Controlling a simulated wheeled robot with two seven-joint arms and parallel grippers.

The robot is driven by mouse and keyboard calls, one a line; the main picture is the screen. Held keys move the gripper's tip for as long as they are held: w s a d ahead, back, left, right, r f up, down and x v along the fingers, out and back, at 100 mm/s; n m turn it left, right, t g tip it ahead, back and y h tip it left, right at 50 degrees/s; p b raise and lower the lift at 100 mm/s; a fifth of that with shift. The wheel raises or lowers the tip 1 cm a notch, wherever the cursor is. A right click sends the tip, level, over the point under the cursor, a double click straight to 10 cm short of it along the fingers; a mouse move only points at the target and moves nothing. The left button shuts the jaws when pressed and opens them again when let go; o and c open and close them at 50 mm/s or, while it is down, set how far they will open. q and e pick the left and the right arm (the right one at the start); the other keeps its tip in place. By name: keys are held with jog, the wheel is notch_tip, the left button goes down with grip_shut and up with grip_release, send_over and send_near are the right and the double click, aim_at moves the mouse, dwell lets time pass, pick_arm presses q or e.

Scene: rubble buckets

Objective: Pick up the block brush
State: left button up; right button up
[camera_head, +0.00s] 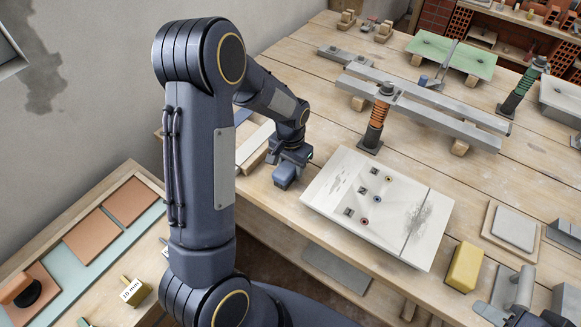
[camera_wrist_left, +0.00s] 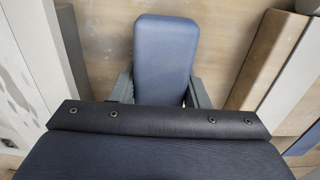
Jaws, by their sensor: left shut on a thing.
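The block brush (camera_head: 284,176) shows as a blue block with rounded corners near the left part of the long wooden bench. In the left wrist view the block brush (camera_wrist_left: 165,55) stands upright in the picture between two grey fingers. My left gripper (camera_head: 291,160) is shut on it, with a finger on each side (camera_wrist_left: 162,92). Any bristles are hidden, and I cannot tell whether it touches the bench.
A pale board (camera_head: 375,205) with small fittings lies right of my left gripper. A yellow block (camera_head: 465,267) is near the bench front. Pale and tan strips (camera_head: 254,143) lie just left of the brush. A lower side bench (camera_head: 110,225) holds terracotta tiles.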

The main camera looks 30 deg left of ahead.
pick_arm(q)
jog(key=shift+r, duration=0.15)
jog(key=shift+w+r, duration=0.1)
jog(key=shift+r, duration=0.2)
notch_tip(320, 180, up, 2)
jog(key=shift+r, duration=0.15)
jog(key=s+d+r+b, duration=0.1)
jog(key=s+d+r, duration=0.3)
jog(key=d+r, duration=0.6)
jog(key=shift+s+d+b, duration=0.2)
jog(key=shift+d+b, duration=0.15)
jog(key=shift+d, duration=1.3)
jog(key=o, duration=0.4)
jog(key=shift+f, duration=0.1)
jog(key=c, duration=0.4)
